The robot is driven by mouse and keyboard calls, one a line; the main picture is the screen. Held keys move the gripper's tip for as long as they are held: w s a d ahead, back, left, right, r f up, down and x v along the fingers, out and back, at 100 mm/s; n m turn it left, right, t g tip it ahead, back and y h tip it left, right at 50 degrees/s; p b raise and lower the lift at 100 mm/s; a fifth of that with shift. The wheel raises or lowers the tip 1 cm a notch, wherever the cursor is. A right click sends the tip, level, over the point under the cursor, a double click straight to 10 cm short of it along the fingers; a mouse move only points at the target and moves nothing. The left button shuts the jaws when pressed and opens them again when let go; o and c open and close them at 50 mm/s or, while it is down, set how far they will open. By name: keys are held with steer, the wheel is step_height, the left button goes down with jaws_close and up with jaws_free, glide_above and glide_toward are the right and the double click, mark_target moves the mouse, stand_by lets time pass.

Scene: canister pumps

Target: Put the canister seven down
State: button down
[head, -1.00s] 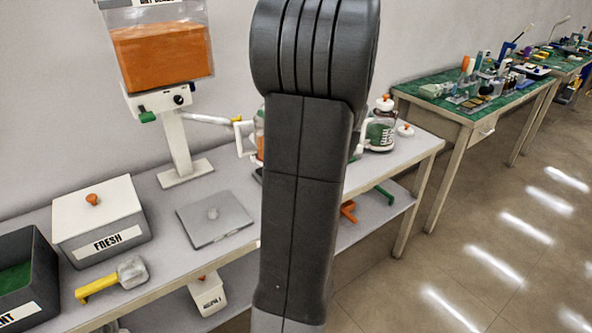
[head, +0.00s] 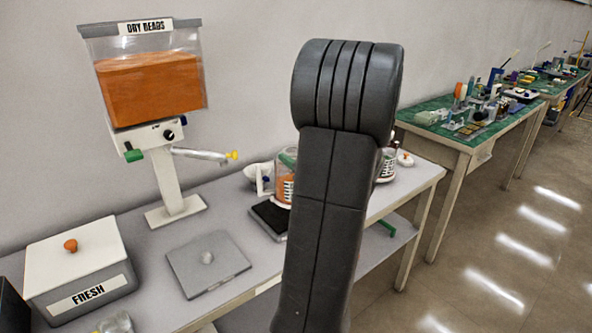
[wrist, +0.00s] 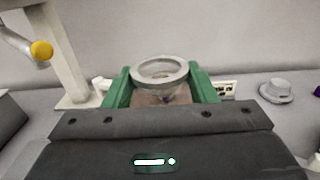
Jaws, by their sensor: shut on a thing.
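A clear canister (head: 281,187) with orange contents, a white handle and a dark-lettered label shows left of my arm in the head view. My arm hides part of it, and its label is too small to read. In the wrist view, the green fingers of my gripper (wrist: 161,78) are on both sides of a canister with a round grey rim (wrist: 160,70), shut on it. The canister looks upright. It is close to a black flat pad (head: 266,219) on the bench; I cannot tell whether it touches anything below.
The bead dispenser (head: 150,85) stands behind left, its yellow-tipped spout (head: 205,155) reaching toward the canister. A grey plate (head: 190,270), a FRESH box (head: 60,258) and another canister (head: 388,165) are on the bench (head: 160,302). A grey knobbed lid (wrist: 277,91) lies right in the wrist view.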

steer(key=shift+f, duration=1.55)
steer(key=shift+f+b, duration=0.2)
steer(key=shift+b, duration=0.15)
steer(key=c, duration=0.6)
jaws_free()
steer(key=shift+r, duration=0.1)
steer(key=v, duration=1.2)
